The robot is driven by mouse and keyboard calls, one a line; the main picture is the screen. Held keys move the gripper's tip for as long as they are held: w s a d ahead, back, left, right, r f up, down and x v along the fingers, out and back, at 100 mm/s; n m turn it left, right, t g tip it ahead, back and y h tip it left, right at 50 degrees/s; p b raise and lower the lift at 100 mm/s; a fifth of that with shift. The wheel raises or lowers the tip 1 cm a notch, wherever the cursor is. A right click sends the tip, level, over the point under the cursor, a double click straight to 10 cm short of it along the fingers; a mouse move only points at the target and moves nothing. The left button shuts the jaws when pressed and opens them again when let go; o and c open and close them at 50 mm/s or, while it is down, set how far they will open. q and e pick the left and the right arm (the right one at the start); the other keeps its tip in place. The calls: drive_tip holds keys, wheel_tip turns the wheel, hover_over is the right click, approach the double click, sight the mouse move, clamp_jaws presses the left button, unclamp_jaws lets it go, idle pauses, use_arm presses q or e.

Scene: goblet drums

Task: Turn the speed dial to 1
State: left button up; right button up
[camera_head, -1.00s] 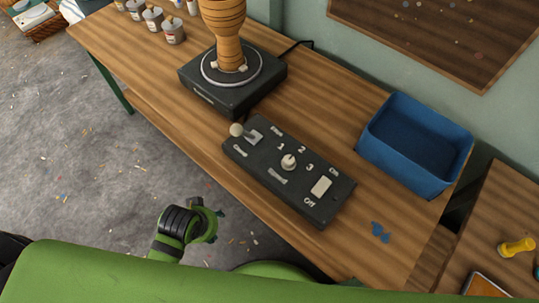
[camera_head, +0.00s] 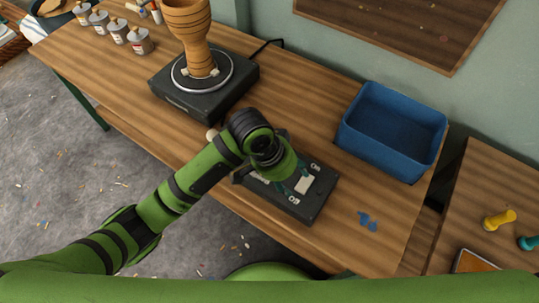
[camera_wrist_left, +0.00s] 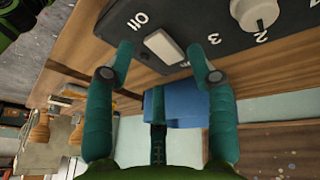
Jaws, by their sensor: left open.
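The black control box (camera_head: 318,196) lies on the wooden workbench, partly hidden by my left arm in the head view. In the left wrist view, the white round speed dial (camera_wrist_left: 257,12) is at the top right edge, with 2 and 3 printed beside it. My left gripper (camera_head: 291,180) is over the box, hiding the dial in the head view. My right gripper is not in view.
A white on/off rocker switch (camera_wrist_left: 164,46) is beside the dial. A turntable (camera_head: 190,95) carries a wooden goblet drum (camera_head: 194,45). A blue bin (camera_head: 390,135) stands right; bare bench lies between bin and box.

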use_arm(q)
drive_tip(key=w+a+y, duration=0.1)
drive_tip(key=w, duration=0.1)
drive_tip(key=w+a+r+y, duration=0.1)
drive_tip(key=w+a, duration=0.1)
drive_tip(key=w, duration=0.1)
drive_tip(key=w+a+r+y, duration=0.1)
drive_tip(key=w+y, duration=0.1)
drive_tip(key=shift+w+a+r, duration=0.25)
drive_tip(key=shift+w+a, duration=0.05)
drive_tip(key=shift+a, duration=0.05)
drive_tip(key=shift+f, duration=3.4)
clamp_jaws()
